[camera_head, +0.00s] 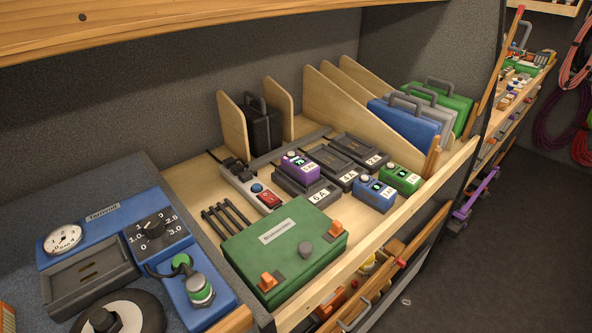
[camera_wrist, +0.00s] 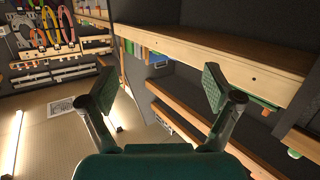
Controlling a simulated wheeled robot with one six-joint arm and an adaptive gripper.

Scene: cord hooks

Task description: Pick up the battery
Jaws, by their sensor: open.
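Three small battery-like blocks with displays are on the wooden shelf in the head view. A purple one (camera_head: 299,164) sits on a dark charger (camera_head: 318,196) labelled 6 A. A blue one (camera_head: 374,194) stands near the shelf's front edge, and a green one (camera_head: 401,178) is just right of it. The pictures do not show which one the task means. My gripper (camera_wrist: 158,88) is open and empty in the wrist view, with its fingers wide apart. It is not in the head view, and no battery shows in the wrist view.
Two more dark chargers (camera_head: 362,151) lie behind the batteries. A green box (camera_head: 285,246) with orange clips stands front left, beside a power strip (camera_head: 251,188). Wooden dividers (camera_head: 365,110) and cases (camera_head: 405,124) stand behind. A front lip (camera_head: 382,239) edges the shelf.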

